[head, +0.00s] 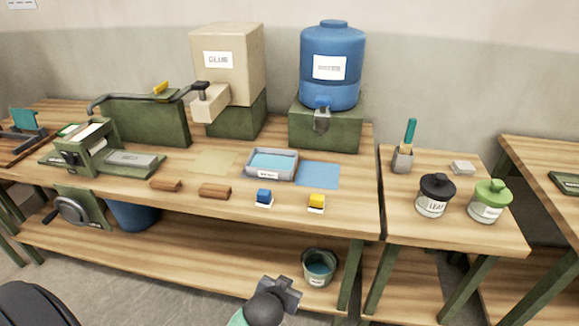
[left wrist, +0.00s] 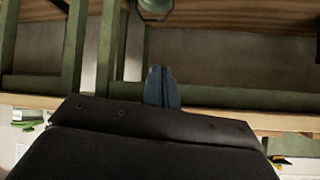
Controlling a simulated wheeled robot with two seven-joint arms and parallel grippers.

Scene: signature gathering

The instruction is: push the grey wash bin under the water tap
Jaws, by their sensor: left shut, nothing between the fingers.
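The grey wash bin (head: 247,173) is a shallow rectangular tray holding blue water, on the long wooden table. A blue flat mat (head: 319,176) lies just to its right. The water tap (head: 322,121) is on the blue barrel (head: 331,90), which stands on a green box behind and right of the bin. My left gripper (head: 290,288) is low in front of the table, well below and apart from the bin. Its fingers (left wrist: 162,86) are together and empty in the left wrist view. My right gripper is not in view.
A beige mat (head: 213,160) is left of the bin. A bucket (head: 318,268) stands on the lower shelf. Two lidded jars (head: 435,196) stand on the side table.

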